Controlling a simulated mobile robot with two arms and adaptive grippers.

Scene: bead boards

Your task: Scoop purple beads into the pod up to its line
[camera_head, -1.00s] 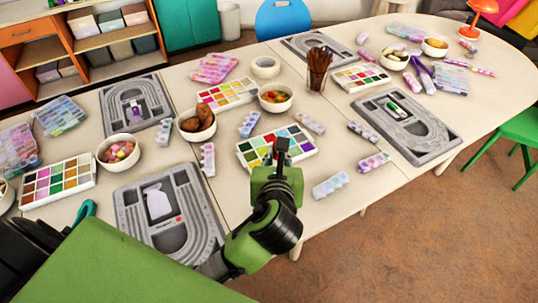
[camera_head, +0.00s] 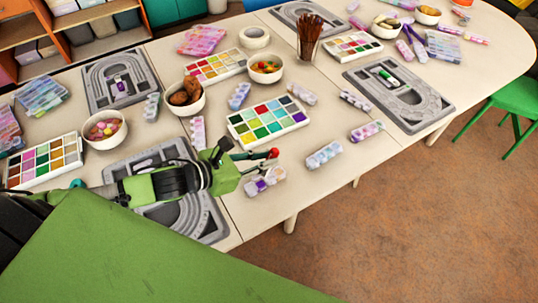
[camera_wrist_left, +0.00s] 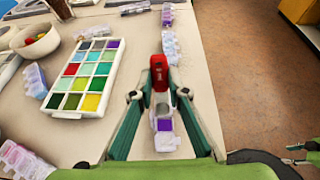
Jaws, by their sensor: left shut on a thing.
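My left gripper (camera_head: 258,158) is shut on a small red and dark tool (camera_wrist_left: 159,72), perhaps the scoop; its working end is hard to make out. A clear compartment pod (camera_head: 265,182) with purple contents lies below the gripper, near the table's front edge. It also shows between the fingers in the left wrist view (camera_wrist_left: 166,139). The fill level and line cannot be read. The white bead palette (camera_head: 268,121), with a purple cell at its far right corner, lies behind the gripper. Parts at the wrist view's lower right edge may be my right gripper; their jaws are unclear.
A grey bead board (camera_head: 207,222) lies partly under my left arm. A bowl of mixed beads (camera_head: 264,68) and a brush cup (camera_head: 309,45) stand behind the palette. Other clear boxes (camera_head: 323,154) lie to the right. The table's front edge is close.

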